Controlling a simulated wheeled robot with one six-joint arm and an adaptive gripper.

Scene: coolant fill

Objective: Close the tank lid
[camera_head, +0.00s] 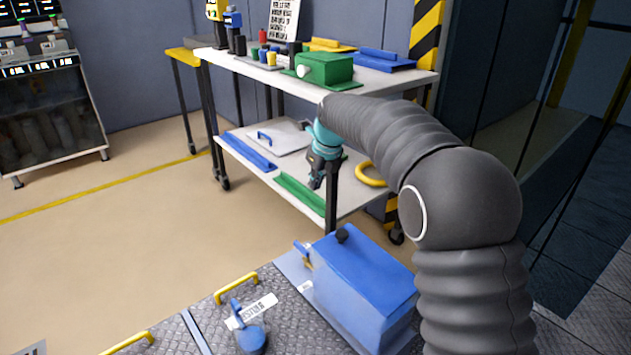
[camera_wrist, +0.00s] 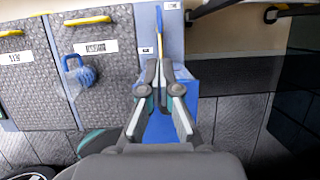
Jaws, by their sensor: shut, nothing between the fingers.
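The blue tank (camera_head: 365,305) is a box standing at the bottom centre right of the head view. Its top (camera_head: 362,262) is a darker blue, with a black knob (camera_head: 342,236) near the far corner. A small blue and yellow part (camera_head: 303,252) sits by its left side; I cannot tell if it belongs to the lid, nor how far the lid is open. My gripper (camera_head: 315,184) is shut and empty, in the air above and beyond the tank. In the wrist view my gripper (camera_wrist: 160,72) hides part of the blue tank (camera_wrist: 160,128).
The two-level cart (camera_head: 395,83) stands behind, holding a green box (camera_head: 325,68) and a yellow ring (camera_head: 371,174). Floor at left is clear.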

